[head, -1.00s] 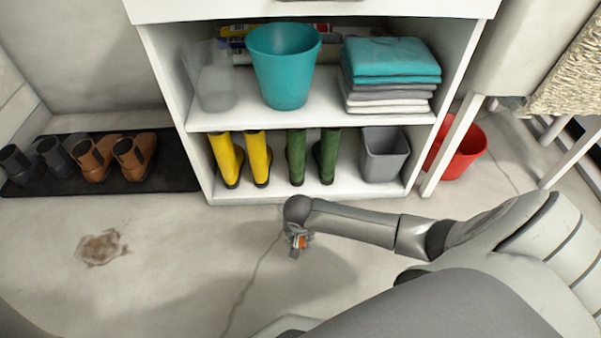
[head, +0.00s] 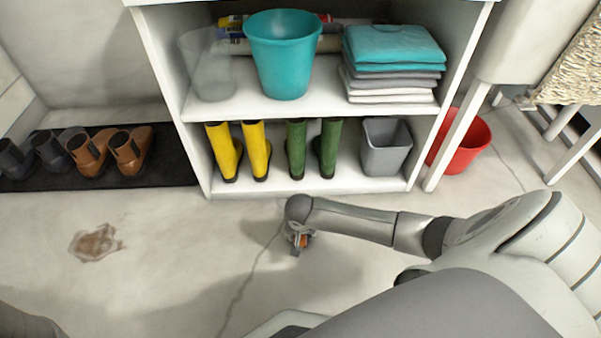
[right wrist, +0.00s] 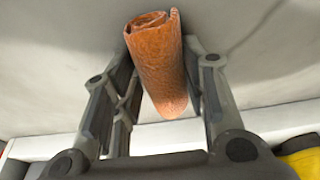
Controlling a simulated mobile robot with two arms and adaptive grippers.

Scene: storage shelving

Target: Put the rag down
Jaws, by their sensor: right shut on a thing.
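The rag (right wrist: 157,62) is an orange-brown rolled cloth. In the right wrist view it sits between the two fingers of my right gripper (right wrist: 160,85), which is shut on it. In the head view my right gripper (head: 298,238) hangs over the pale floor in front of the shelf, with only a small orange bit of the rag (head: 303,241) showing. How high it is above the floor I cannot tell. My left gripper is not in view.
A brown stain (head: 96,243) marks the floor at left. The white shelf (head: 290,185) holds a teal bucket (head: 283,55), folded cloths (head: 392,65), boots and a grey bin (head: 386,147). A red bucket (head: 462,143) stands right; shoes on a black mat (head: 170,172) left.

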